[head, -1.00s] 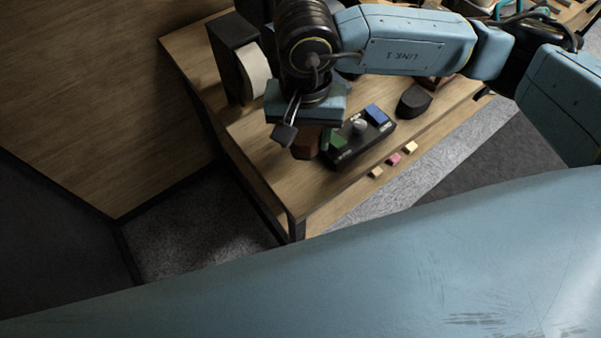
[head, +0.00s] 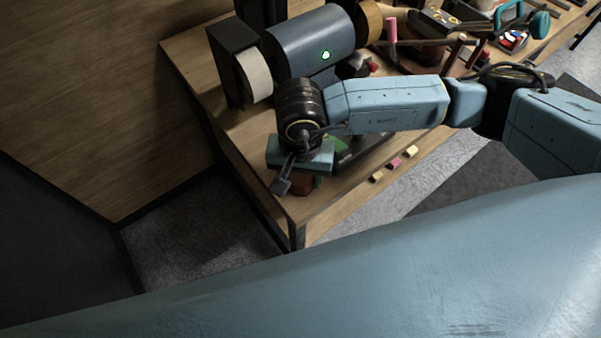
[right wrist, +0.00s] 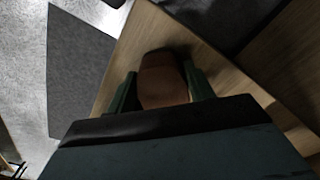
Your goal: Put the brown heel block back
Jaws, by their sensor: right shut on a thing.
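The brown heel block (right wrist: 163,82) shows between the two fingers of my right gripper (right wrist: 160,92) in the right wrist view, over the wooden table top. In the head view my right gripper (head: 298,176) is low over the table's near left corner. The brown block (head: 306,185) is partly hidden there under the gripper. My right gripper is shut on the block. I cannot tell whether the block touches the table. My left gripper is not in view.
A grey-blue cylinder machine (head: 312,42) with a pale wheel (head: 255,75) stands behind the gripper. A dark control box (head: 362,148) lies right of it, partly hidden by my arm.

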